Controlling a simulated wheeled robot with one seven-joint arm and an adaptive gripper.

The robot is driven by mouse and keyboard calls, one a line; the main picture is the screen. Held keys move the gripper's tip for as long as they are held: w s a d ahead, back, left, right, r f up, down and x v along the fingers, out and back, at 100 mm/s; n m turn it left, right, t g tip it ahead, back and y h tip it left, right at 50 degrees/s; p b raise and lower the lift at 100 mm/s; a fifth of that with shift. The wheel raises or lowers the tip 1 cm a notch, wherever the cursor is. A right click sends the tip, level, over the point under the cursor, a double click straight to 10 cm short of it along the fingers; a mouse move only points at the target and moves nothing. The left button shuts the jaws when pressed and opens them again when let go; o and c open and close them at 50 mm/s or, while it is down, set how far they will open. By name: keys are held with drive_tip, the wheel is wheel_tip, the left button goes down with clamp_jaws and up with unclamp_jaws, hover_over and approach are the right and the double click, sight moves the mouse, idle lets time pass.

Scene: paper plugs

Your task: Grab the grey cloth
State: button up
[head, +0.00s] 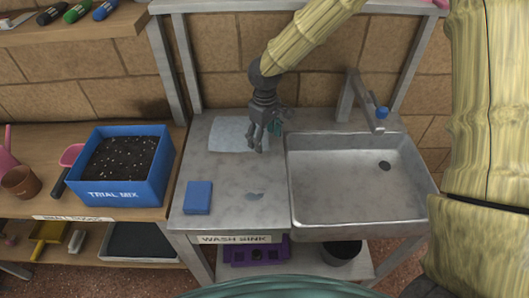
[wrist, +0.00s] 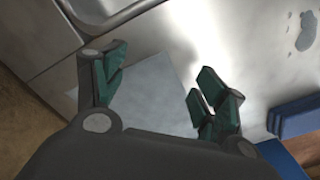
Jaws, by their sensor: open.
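The grey cloth (head: 230,134) lies flat on the metal counter left of the sink, near its back edge. It is a pale grey square. My gripper (head: 263,141) is above the counter at the cloth's right side and hides part of that side. In the wrist view the cloth (wrist: 150,90) shows between the green-padded fingers, partly hidden by my gripper (wrist: 158,90). The fingers are spread apart with nothing between them. I cannot tell how high they are above the cloth.
A blue block (head: 198,197) lies at the counter's front left. The sink basin (head: 345,175) and tap (head: 365,100) are to the right. A blue bin of soil (head: 118,190) stands on the left bench. A wet patch (head: 255,195) marks otherwise clear counter.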

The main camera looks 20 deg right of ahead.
drive_tip(key=shift+f, duration=1.1)
drive_tip(key=shift+a+f+b, duration=0.1)
drive_tip(key=shift+f+b, duration=0.15)
drive_tip(key=shift+b, duration=0.1)
drive_tip(key=shift+s, duration=0.2)
drive_tip(key=c, duration=1.1)
drive_tip(key=shift+c, duration=0.8)
drive_tip(key=shift+c, duration=0.6)
clamp_jaws()
drive_tip(key=shift+f, duration=0.1)
